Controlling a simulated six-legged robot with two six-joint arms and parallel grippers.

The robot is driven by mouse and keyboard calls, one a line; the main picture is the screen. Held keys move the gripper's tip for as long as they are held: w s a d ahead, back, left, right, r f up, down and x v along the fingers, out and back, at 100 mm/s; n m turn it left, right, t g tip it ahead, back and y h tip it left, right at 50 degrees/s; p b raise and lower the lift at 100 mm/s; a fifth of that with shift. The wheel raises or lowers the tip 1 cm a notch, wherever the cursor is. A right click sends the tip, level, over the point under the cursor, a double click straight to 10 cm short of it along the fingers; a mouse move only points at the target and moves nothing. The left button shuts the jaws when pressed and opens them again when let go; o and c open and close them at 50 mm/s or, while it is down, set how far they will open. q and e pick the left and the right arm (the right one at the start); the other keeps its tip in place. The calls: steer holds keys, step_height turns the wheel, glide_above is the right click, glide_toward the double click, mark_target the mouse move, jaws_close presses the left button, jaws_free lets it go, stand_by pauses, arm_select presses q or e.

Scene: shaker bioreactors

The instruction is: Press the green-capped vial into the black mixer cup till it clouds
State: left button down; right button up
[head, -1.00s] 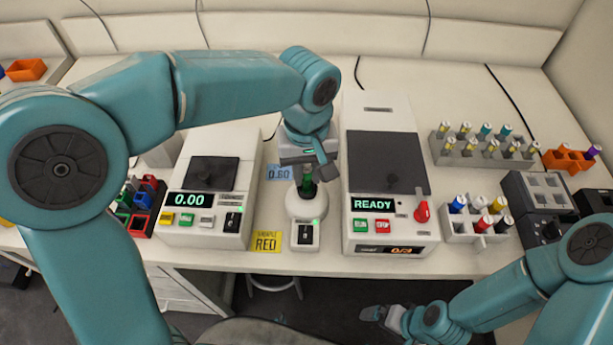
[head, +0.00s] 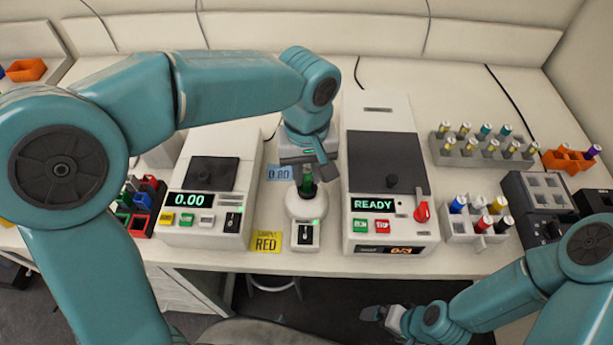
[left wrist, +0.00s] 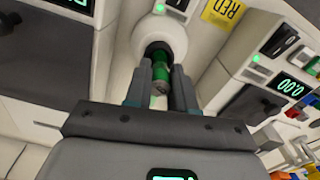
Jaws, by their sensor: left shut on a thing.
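The green-capped vial (head: 306,180) stands about upright at the black cup (head: 308,191) on top of the white round mixer (head: 305,206). My left gripper (head: 306,168) is above the mixer and shut on the vial. In the left wrist view the fingers (left wrist: 161,90) hold the vial (left wrist: 160,70) from both sides, and its far end meets the black cup (left wrist: 158,48). The vial's contents are too small to judge for cloudiness. My right gripper (head: 382,314) is low in front of the bench, apart from everything; its jaws are unclear.
Left of the mixer stands a device reading 0.00 (head: 207,225); right of it stands a device reading READY (head: 390,230). Vial racks (head: 484,150) and an orange rack (head: 568,160) are at the right. Blue (head: 278,173) and yellow (head: 267,242) labels lie beside the mixer.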

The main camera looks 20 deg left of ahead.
mark_target(307, 170)
arm_select(q)
steer(key=shift+r+p, duration=2.85)
steer(key=shift+r, duration=0.65)
